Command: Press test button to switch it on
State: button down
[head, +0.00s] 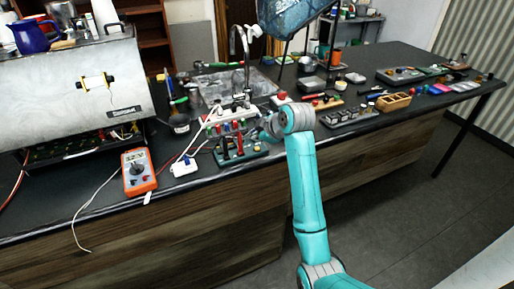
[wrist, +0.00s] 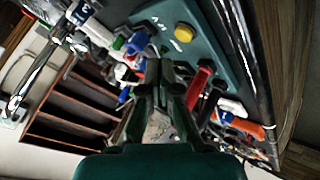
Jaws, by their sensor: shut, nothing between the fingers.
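A round yellow button (wrist: 184,32) sits on a teal board (wrist: 205,55) with white markings in the wrist view. I cannot tell whether it is pressed. The teal board (head: 226,161) lies near the counter's front edge in the head view, with red and black parts standing on it. My gripper (wrist: 161,72) is shut and empty. In the wrist view its fingertips appear below and left of the yellow button, apart from it. In the head view my gripper (head: 268,133) is just right of the board's upright parts, partly hidden by my wrist.
A red lever-like part (wrist: 197,88) stands close beside my fingers. An orange multimeter (head: 138,171) and a white-and-blue device (head: 184,166) lie left of the board. The brewer (head: 75,85) stands at the left. Small tools and a wooden box (head: 394,102) are to the right.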

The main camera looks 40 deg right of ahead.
aim_at(258, 149)
jog(key=shift+r, duration=2)
